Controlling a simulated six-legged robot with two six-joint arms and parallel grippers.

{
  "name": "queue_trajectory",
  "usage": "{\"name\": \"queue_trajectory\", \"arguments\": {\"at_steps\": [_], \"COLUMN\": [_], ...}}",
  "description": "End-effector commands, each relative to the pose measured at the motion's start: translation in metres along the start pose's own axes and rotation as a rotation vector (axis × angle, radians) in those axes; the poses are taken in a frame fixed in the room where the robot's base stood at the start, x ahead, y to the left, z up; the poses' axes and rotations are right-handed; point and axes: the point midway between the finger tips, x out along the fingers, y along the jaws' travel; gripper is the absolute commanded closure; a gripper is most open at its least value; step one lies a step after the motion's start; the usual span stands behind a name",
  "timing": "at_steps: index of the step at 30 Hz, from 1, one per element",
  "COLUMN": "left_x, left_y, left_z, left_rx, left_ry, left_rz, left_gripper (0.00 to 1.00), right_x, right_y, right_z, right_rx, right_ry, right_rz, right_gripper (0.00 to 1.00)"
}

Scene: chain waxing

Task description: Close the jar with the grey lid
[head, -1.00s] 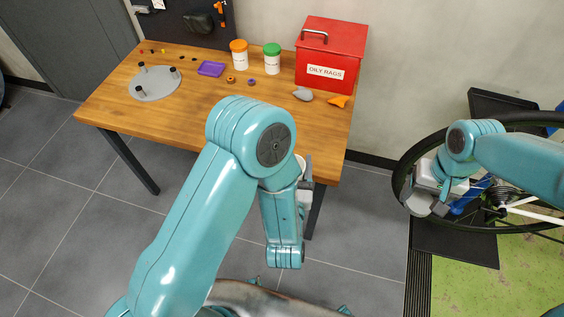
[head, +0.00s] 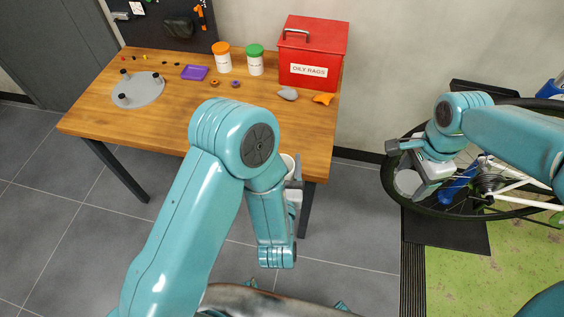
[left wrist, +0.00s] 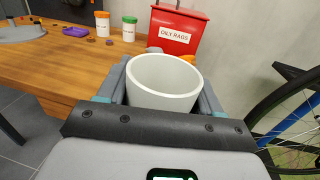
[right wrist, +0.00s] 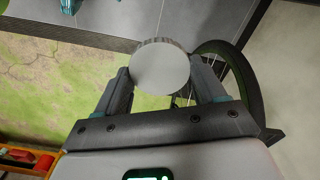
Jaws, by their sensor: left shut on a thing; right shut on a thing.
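A white, open-topped jar (left wrist: 166,80) is held upright between the fingers of my left gripper (left wrist: 163,92). The jar's mouth faces up, with no lid on it. In the head view the jar (head: 287,164) shows only partly behind my left arm, beside my left gripper (head: 294,182). My right gripper (right wrist: 161,82) is shut on the round grey lid (right wrist: 161,68), whose flat face shows in the right wrist view. In the head view the lid (head: 407,182) hangs at my right gripper (head: 404,168), well to the right of the jar and apart from it.
A wooden table (head: 180,110) stands behind, with an orange-lidded jar (head: 222,60), a green-lidded jar (head: 256,62), a red oily rags bin (head: 313,55), a purple tray (head: 194,72) and a grey round plate (head: 140,92). A bicycle wheel (head: 388,190) is behind my right gripper. Open floor lies between both grippers.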

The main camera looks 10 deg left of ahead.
Motion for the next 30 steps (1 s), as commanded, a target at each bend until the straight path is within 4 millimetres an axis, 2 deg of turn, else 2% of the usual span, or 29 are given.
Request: {"name": "queue_trajectory", "arguments": {"at_steps": [2,6,12,18,21,25,30], "left_x": [0.0,0.0,0.0,0.0,0.0,0.0,0.0], "left_y": [0.0,0.0,0.0,0.0,0.0,0.0,0.0], "left_z": [0.0,0.0,0.0,0.0,0.0,0.0,0.0], "left_rx": [0.0,0.0,0.0,0.0,0.0,0.0,0.0], "left_ry": [-0.001,-0.001,-0.001,-0.001,-0.001,-0.001,-0.001], "left_rz": [0.0,0.0,0.0,0.0,0.0,0.0,0.0], "left_gripper": [0.9,0.9,0.9,0.9,0.9,0.9,0.9], "right_x": [-0.01,-0.031,-0.055,-0.069,-0.072,-0.071,-0.072], "right_y": [-0.016,-0.049,-0.084,-0.105,-0.108,-0.105,-0.103], "right_z": [0.013,0.051,0.12,0.193,0.224,0.252,0.268], "right_rx": [0.174,0.458,0.635,0.559,0.499,0.44,0.407], "right_ry": [0.001,0.001,0.0,0.001,0.001,0.001,-0.001], "right_rz": [-0.003,-0.004,-0.003,-0.001,0.0,0.0,0.0], "right_gripper": [0.59,0.59,0.59,0.59,0.59,0.59,0.59]}}
